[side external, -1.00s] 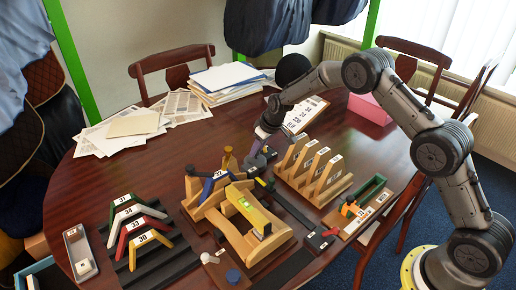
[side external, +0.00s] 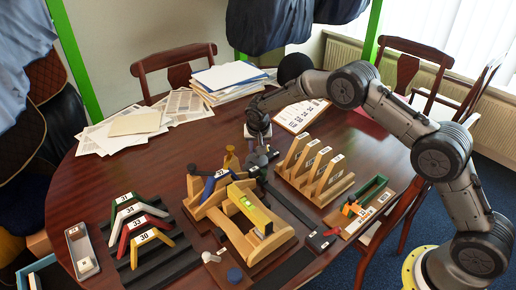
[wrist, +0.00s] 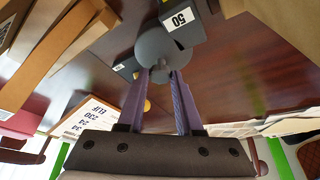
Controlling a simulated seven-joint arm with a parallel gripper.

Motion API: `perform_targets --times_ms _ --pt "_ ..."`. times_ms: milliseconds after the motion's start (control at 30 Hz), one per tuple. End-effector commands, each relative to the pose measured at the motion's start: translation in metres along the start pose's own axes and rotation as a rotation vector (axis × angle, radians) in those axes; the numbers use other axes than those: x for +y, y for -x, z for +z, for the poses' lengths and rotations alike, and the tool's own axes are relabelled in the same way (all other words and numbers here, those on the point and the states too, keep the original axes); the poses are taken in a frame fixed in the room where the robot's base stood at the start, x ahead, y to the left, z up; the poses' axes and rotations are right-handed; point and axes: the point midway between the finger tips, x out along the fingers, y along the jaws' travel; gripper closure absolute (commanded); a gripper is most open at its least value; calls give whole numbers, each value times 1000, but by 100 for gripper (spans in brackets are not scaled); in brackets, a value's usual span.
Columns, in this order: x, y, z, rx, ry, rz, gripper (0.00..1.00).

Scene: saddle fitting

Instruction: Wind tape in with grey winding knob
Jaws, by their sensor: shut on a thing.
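The grey winding knob (wrist: 176,68) is a small stub on a round grey disc (wrist: 158,48) in the wrist view. My gripper (wrist: 172,72) has its two purple fingers closed on the knob, with the tips beside the disc. A dark grey block with a "50" label (wrist: 183,20) sits right by the disc. In the side external view my gripper (side external: 262,147) is low behind the wooden stand, and the small grey knob and disc (side external: 262,157) are partly hidden there. I cannot make out the tape itself for certain.
A wooden stand with a yellow level (side external: 250,213) is in front of my gripper. A wooden rack of numbered upright boards (side external: 330,188) stands close on the right. Coloured numbered angles (side external: 135,225) are at left.

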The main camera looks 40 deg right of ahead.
Motion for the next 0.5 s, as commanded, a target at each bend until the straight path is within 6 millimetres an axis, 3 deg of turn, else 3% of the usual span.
perform_targets --times_ms 500 --pt "-2 0 0 -1 -136 54 100"
